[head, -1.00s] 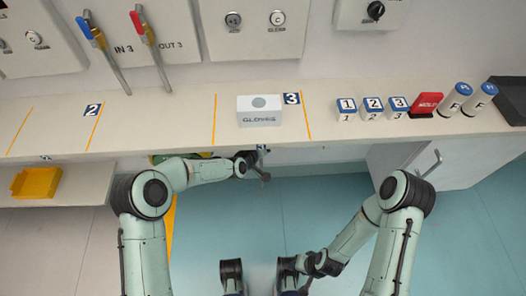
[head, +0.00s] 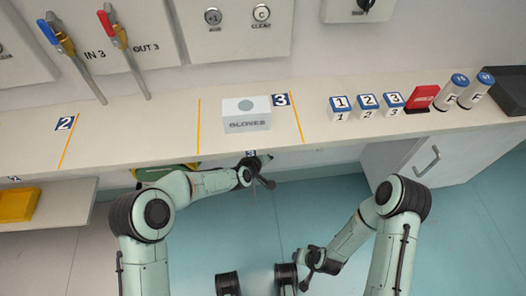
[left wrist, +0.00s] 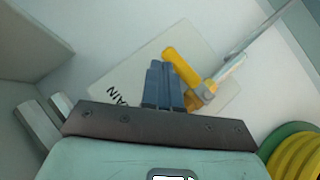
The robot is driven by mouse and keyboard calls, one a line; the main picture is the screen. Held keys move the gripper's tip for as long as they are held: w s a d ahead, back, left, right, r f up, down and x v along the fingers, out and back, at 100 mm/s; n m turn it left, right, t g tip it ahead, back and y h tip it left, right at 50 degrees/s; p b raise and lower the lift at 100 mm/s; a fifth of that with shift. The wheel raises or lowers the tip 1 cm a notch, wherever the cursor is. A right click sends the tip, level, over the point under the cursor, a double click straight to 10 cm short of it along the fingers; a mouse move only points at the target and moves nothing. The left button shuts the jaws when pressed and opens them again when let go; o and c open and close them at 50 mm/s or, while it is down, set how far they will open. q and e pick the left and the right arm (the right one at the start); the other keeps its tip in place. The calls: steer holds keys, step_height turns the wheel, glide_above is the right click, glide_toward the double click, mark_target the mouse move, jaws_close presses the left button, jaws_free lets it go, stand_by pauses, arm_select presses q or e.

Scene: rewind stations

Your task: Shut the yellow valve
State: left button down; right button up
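In the left wrist view, a yellow valve handle (left wrist: 182,66) slants down to a valve body on a silver pipe (left wrist: 230,68). Behind it is a pale plate (left wrist: 115,82) lettered MAIN. My left gripper (left wrist: 163,66) has its blue-grey fingers together just left of the handle; I cannot tell whether they touch it. In the head view, the left gripper (head: 266,182) is below the bench's front edge, and the valve is hidden. My right gripper (head: 306,283) hangs low near my base; its fingers are too small to read.
The bench (head: 330,137) overhangs the left gripper. On it are a gloves box (head: 247,122), numbered blocks (head: 340,108) and a red block (head: 422,97). Blue-handled (head: 48,31) and red-handled (head: 105,27) valves stand behind. Yellow and green rings (left wrist: 297,156) lie beside the MAIN valve.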

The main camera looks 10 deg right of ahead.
arm_select(q)
steer(key=shift+d+f, duration=0.15)
arm_select(e)
steer(key=shift+w+d+f, duration=0.15)
steer(key=shift+w, duration=0.15)
stand_by(0.4)
arm_select(q)
steer(key=p+v, duration=0.2)
steer(key=v, duration=1.1)
steer(key=shift+s, duration=0.2)
arm_select(e)
steer(key=shift+g+y, duration=0.4)
steer(key=shift+g, duration=0.1)
steer(key=s+r, duration=0.1)
steer(key=s+a, duration=0.1)
steer(key=s+a+r, duration=0.1)
steer(key=s, duration=0.1)
steer(key=shift+r, duration=0.35)
